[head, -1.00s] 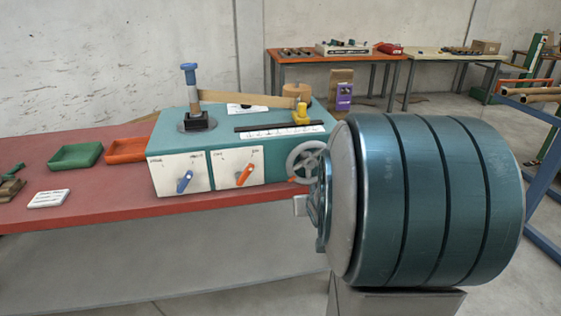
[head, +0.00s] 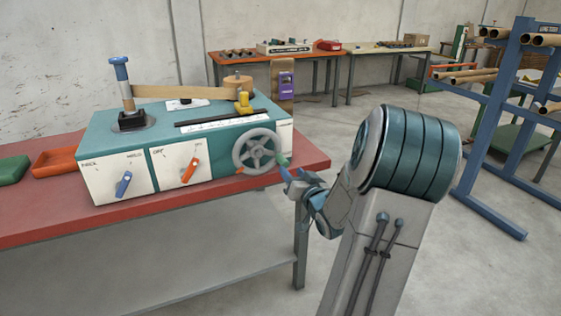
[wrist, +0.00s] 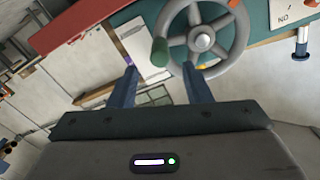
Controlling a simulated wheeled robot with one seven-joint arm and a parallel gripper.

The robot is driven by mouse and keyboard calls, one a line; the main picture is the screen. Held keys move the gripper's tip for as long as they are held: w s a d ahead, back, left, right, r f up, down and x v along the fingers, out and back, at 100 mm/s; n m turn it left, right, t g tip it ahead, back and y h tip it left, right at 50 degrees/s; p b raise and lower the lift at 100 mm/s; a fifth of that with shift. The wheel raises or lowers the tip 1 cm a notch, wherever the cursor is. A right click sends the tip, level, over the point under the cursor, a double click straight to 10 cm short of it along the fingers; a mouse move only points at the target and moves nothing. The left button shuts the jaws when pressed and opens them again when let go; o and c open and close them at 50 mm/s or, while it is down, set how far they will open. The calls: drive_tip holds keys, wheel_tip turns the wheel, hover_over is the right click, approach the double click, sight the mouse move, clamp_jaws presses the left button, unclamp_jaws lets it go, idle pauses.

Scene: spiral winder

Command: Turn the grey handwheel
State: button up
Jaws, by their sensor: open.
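The grey handwheel (head: 257,152) is on the right end of the teal machine's front face. It has spokes and a green handle (head: 283,160) on its right side. In the wrist view the handwheel (wrist: 202,41) fills the upper middle, and its green handle (wrist: 160,52) points towards the camera. My gripper (head: 287,170) is at the handle, right of the wheel. In the wrist view my gripper (wrist: 160,68) is open, with one blue finger on each side of the handle's line. I cannot tell whether the fingers touch the handle.
The teal machine (head: 150,140) stands on a red bench (head: 60,214). A blue lever (head: 123,184) and an orange lever (head: 190,170) are on its front. An orange tray (head: 56,161) lies left of it. Open floor is right of the bench, before a blue rack (head: 490,110).

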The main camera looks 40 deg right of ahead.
sight(281, 159)
drive_tip(key=x, duration=0.9)
drive_tip(key=shift+w+b, duration=0.1)
drive_tip(key=shift+b, duration=0.25)
clamp_jaws()
drive_tip(key=shift+d, duration=0.1)
